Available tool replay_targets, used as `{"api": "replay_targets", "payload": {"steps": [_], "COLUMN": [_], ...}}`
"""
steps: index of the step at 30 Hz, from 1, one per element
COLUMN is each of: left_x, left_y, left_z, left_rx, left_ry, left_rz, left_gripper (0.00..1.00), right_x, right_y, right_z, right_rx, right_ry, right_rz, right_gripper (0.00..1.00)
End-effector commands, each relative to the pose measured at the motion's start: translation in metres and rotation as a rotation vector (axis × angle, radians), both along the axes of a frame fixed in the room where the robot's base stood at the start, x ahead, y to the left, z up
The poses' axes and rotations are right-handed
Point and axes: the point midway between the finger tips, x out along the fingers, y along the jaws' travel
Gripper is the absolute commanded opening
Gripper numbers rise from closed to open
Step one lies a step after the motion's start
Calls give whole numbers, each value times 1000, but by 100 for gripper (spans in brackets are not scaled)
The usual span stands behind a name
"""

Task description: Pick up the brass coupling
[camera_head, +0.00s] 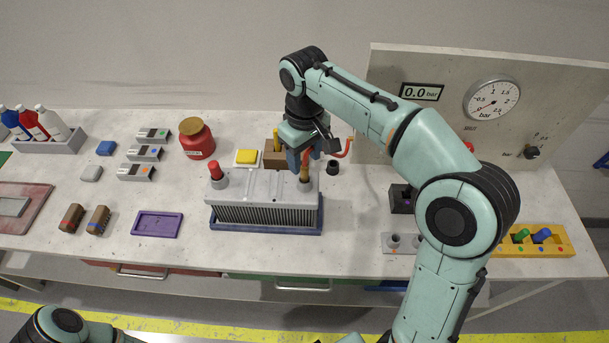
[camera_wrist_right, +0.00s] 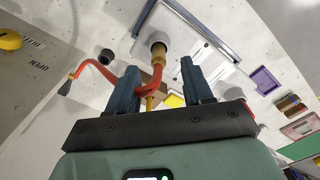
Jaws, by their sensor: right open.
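The brass coupling (camera_head: 305,175) is at the right-hand port of the grey finned block (camera_head: 262,190). In the right wrist view the brass coupling (camera_wrist_right: 158,57) joins a red hose (camera_wrist_right: 153,85) at the round grey port (camera_wrist_right: 158,41). My right gripper (camera_head: 303,163) is just above the coupling. In its wrist view the two blue fingers of the gripper (camera_wrist_right: 160,68) are apart, on either side of the hose and coupling, with visible gaps. In the head view the gripper partly hides the coupling's upper end and the hose. My left gripper is out of view.
The hose runs to the panel (camera_head: 390,60) with a gauge (camera_head: 492,100). A red plug (camera_head: 214,170) stands on the block's left port. A black cup (camera_head: 333,167), a yellow sponge-like piece (camera_head: 247,157) and a red jar (camera_head: 197,140) are nearby. The front table edge is clear.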

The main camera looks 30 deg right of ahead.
Motion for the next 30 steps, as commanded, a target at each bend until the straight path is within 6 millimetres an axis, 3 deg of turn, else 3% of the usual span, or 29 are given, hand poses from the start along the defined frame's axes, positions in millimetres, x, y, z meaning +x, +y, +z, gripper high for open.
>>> {"api": "replay_targets", "payload": {"steps": [7, 16, 17, 21, 30], "left_x": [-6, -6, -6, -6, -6], "left_y": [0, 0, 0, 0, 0], "left_z": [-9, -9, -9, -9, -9], "left_rx": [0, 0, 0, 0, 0], "left_ry": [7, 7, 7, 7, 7], "left_rz": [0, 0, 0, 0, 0], "left_gripper": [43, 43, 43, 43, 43], "right_x": [1, 2, 2, 2, 2], "right_y": [-2, -2, -2, -2, -2], "right_z": [-39, -44, -44, -44, -43], "right_rx": [0, 0, 0, 0, 0], "right_ry": [5, 2, 2, 2, 1], "right_rz": [0, 0, 0, 0, 0], "right_gripper": [50, 50, 47, 2, 0]}}
